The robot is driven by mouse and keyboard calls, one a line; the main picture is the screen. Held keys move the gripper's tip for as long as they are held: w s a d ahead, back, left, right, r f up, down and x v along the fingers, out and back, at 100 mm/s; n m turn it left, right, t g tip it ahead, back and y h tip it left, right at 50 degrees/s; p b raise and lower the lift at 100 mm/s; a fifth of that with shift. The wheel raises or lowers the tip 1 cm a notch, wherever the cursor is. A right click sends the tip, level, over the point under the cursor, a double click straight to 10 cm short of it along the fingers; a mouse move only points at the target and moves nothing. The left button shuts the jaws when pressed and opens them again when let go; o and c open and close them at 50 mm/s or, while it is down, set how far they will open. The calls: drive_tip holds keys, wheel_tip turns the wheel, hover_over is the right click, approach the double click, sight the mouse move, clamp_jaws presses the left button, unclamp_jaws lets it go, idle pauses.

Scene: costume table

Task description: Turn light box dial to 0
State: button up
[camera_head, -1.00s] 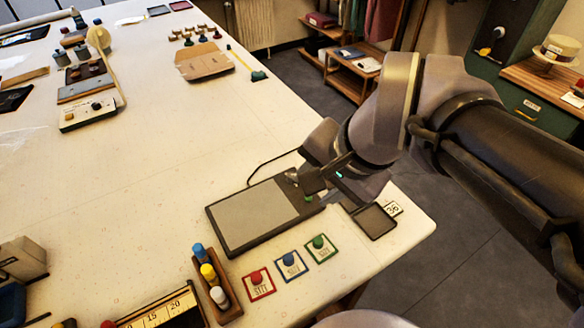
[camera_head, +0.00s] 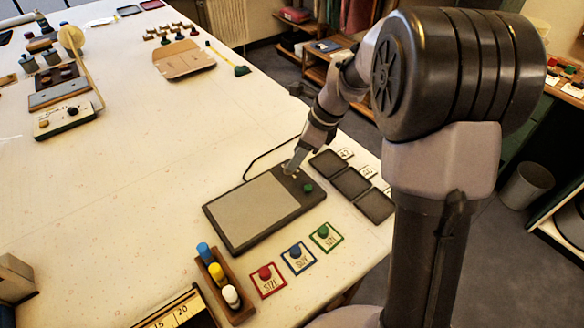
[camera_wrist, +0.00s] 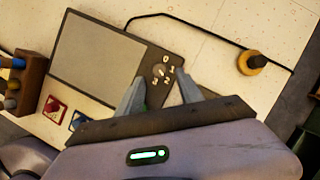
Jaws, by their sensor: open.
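The light box (camera_head: 238,215) is a dark flat box with a pale panel, lying on the table. It also shows in the wrist view (camera_wrist: 97,52). Its dial (camera_wrist: 159,73) is on the dark strip at one end, with white numerals including 0, 1 and 2 around it. The pointer is too small to read surely. My gripper (camera_wrist: 159,80) is open, its two fingertips either side of the dial's near side; I cannot tell whether they touch it. In the head view my gripper (camera_head: 291,170) is low at the strip's far corner, hiding the dial. A green knob (camera_head: 308,187) sits nearby on the strip.
Dark trays (camera_head: 350,183) lie right of the box. Red, blue and green framed cards (camera_head: 297,258) with knobs and a wooden rack of bottles (camera_head: 222,285) stand in front. A cable (camera_wrist: 205,24) runs behind, near a yellow-and-black round object (camera_wrist: 251,63). Open table lies left.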

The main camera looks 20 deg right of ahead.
drive_tip(key=b+x, duration=0.1)
drive_tip(key=x, duration=0.2)
drive_tip(key=shift+w+a+f, duration=0.1)
drive_tip(key=shift+a+f, duration=0.05)
drive_tip(key=shift+f, duration=0.2)
clamp_jaws()
